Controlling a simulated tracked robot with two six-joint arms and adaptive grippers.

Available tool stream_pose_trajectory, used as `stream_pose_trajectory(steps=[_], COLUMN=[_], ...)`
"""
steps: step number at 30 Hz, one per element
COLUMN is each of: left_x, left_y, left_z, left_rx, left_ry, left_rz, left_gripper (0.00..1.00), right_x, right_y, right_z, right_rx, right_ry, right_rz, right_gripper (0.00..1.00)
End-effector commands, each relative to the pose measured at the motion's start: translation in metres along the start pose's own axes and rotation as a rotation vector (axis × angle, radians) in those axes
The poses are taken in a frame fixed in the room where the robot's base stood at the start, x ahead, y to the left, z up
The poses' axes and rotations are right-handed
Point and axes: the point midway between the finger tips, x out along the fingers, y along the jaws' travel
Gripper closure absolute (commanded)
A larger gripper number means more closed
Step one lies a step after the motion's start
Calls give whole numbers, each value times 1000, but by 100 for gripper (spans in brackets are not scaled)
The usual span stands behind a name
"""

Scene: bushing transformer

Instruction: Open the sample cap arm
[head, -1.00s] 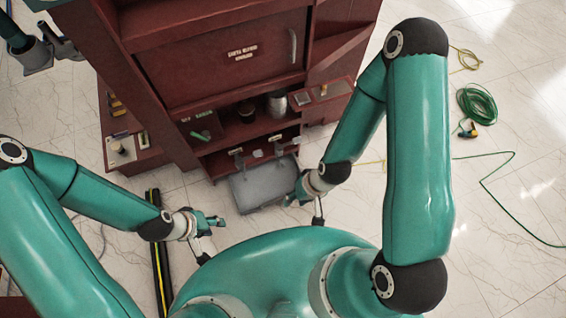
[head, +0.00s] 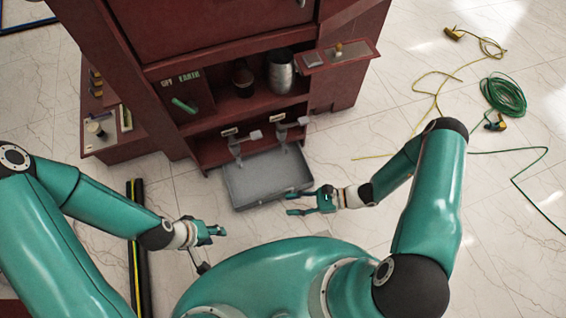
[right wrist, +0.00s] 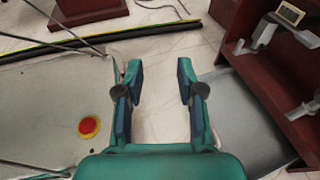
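Two small grey bracket-like arms, the left one (head: 236,146) and the right one (head: 281,134), stand at the cabinet's bottom opening, above the rear of a shallow grey tray (head: 262,180). I cannot tell which part is the sample cap arm. My right gripper (head: 296,203) is at the tray's front right corner. In the right wrist view (right wrist: 160,72), its fingers are spread with only floor between them. The grey tray (right wrist: 252,125) lies right of the fingers there, and a bracket (right wrist: 304,110) shows beyond it. My left gripper (head: 214,231) is left of the tray, apart from it; its finger gap is unclear.
The dark red cabinet (head: 215,40) holds a silver canister (head: 280,70) and a green-handled item (head: 184,105). Black and yellow bars (head: 139,240) lie on the left floor. A green cable coil (head: 503,95) and yellow cord (head: 436,95) lie right. A red button (right wrist: 89,127) shows in the wrist view.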

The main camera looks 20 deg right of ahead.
Motion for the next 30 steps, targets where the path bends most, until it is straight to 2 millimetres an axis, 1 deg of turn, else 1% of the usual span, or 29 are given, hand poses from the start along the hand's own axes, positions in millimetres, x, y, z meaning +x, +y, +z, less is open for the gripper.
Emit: stream_pose_trajectory(steps=[1,3,6,9,12,13,17,23,30], left_x=[34,50,67,76,80,80,81,88,99], left_y=[-12,-18,-24,-28,-29,-29,-29,-32,-36], left_z=[0,0,-1,-1,-1,-1,-1,-1,-1], left_rx=[0,0,0,0,0,0,1,0,0], left_ry=[0,0,0,1,1,1,1,1,1], left_rz=[0,0,0,0,0,0,0,0,0], left_gripper=[60,60,60,60,60,60,60,60,60], right_x=[-1,-15,-41,-63,-75,-76,-70,-45,-9], right_y=[-24,-56,-89,-107,-116,-118,-128,-152,-190], right_z=[-43,-70,-101,-121,-129,-130,-128,-122,-115], right_rx=[49,86,109,112,110,109,108,106,105], right_ry=[-55,-118,-174,-202,-215,-216,-219,-219,-218], right_rz=[-151,-341,-563,-711,-786,-796,-805,-798,-797], right_gripper=[62,62,62,62,62,62,62,62,62])
